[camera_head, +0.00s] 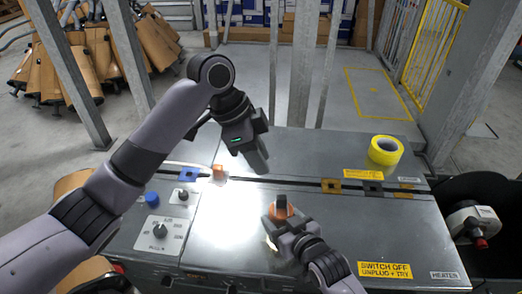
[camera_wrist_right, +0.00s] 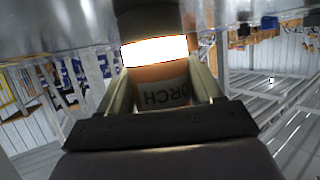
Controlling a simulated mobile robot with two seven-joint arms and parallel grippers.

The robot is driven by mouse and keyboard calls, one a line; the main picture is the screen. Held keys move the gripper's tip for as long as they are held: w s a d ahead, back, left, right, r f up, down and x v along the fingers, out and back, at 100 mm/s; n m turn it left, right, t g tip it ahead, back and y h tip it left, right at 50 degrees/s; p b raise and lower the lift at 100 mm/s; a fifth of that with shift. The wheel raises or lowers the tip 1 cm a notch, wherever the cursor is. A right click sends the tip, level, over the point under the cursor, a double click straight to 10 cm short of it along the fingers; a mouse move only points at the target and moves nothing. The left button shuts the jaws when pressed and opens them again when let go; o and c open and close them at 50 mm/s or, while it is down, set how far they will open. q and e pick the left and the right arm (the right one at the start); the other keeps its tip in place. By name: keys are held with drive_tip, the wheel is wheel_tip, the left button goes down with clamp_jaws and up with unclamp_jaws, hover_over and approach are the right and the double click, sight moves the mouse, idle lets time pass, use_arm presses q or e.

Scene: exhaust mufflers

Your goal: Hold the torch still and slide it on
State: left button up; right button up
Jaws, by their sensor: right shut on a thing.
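The torch (camera_head: 281,203) shows orange in the head view, at the front middle of the metal bench. My right gripper (camera_wrist_right: 162,85) is shut on it. My right gripper also shows in the head view (camera_head: 280,215), low over the bench. My left gripper (camera_head: 258,160) hangs above the bench, behind and left of the torch and apart from it. Its finger gap is not clear.
A roll of yellow tape (camera_head: 386,150) lies at the bench's back right. Metal posts (camera_head: 302,70) stand behind. The bench top (camera_head: 230,225) has bare room left of the torch.

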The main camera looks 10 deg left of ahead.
drive_tip(key=o, duration=1.2)
drive_tip(key=shift+s, duration=0.1)
